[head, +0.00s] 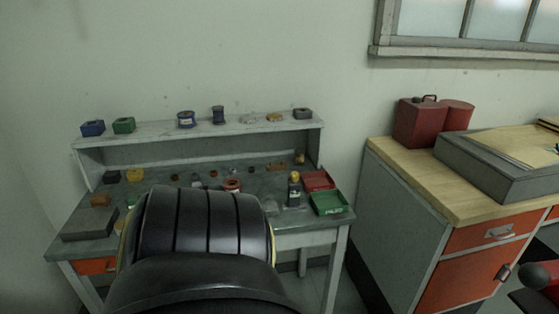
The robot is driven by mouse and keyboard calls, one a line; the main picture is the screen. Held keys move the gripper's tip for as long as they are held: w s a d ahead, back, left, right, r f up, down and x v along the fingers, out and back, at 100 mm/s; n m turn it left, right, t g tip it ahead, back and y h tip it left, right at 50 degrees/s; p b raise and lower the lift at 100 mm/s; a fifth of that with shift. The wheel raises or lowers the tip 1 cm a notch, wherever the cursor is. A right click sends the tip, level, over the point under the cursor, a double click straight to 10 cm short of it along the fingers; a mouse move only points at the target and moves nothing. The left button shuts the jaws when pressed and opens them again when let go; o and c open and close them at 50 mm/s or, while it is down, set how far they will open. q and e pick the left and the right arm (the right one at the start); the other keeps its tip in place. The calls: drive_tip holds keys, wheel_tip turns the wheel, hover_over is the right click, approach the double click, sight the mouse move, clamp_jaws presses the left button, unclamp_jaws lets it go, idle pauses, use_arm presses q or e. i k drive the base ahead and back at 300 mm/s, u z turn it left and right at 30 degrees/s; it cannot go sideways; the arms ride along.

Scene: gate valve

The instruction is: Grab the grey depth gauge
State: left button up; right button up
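I cannot pick out the grey depth gauge with certainty. The workbench (345,220) stands against the wall, with many small items that are too small and dark to name surely. A flat grey block (88,224) lies at the bench's left end, and a small dark grey block (303,113) sits at the right end of the raised shelf. A large black ribbed part of my own body covers the front middle of the bench and hides what lies behind it. Neither gripper shows.
Red (319,180) and green (330,203) trays sit at the bench's right end, beside a dark bottle (294,190). Blue (92,128) and green (123,125) boxes stand on the shelf. A wood-topped cabinet (400,165) with a red can (418,122) stands right, across a floor gap.

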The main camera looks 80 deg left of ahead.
sight(293, 204)
drive_tip(key=u, duration=1.5)
drive_tip(key=i, duration=0.15)
drive_tip(key=u, duration=0.9)
